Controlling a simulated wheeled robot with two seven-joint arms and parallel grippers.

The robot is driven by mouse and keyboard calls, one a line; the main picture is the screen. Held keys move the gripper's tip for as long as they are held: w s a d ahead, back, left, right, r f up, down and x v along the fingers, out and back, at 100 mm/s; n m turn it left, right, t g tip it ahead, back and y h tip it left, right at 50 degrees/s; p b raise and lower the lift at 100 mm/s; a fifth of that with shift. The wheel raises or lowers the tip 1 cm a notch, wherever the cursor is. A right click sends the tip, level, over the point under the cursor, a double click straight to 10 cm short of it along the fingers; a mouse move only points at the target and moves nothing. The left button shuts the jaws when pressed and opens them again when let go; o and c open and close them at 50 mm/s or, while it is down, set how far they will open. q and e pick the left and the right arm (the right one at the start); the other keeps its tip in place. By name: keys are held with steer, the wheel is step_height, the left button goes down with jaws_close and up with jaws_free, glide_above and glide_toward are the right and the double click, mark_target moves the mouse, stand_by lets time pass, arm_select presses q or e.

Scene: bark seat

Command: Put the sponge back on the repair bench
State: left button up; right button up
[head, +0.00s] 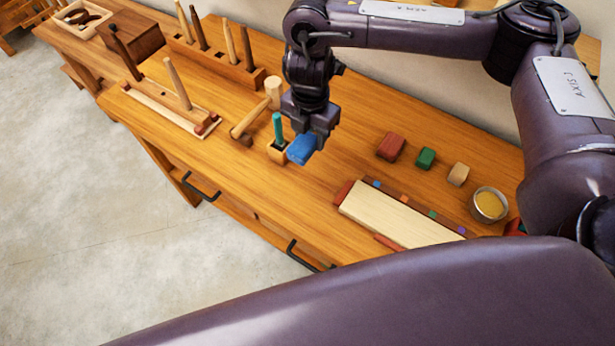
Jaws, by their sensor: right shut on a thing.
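My right gripper (308,132) points down over the middle of the wooden bench (235,185) and is shut on a blue block (301,150), which looks like the sponge. The sponge's lower end sticks out below the fingers, slightly tilted. It is just right of a small wooden holder (277,154) with a teal-handled tool (278,128). I cannot tell whether the sponge touches the bench or the holder. My left gripper is not in view.
A red block (391,146), green block (425,158) and tan block (458,174) stand at right. Near them are a round tin (489,204) and a pale board (395,217). A mallet (250,118) and peg racks (173,112) are at left. Bench between sponge and red block is clear.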

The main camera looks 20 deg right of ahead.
steer(key=b, duration=0.3)
glide_above(309, 181)
step_height(309, 181, down, 12)
steer(key=shift+f, duration=0.25)
steer(key=shift+f+b, duration=0.65)
steer(key=shift+f, duration=1.6)
steer(key=shift+f, duration=0.15)
steer(key=o, duration=0.9)
steer(key=shift+o, duration=0.2)
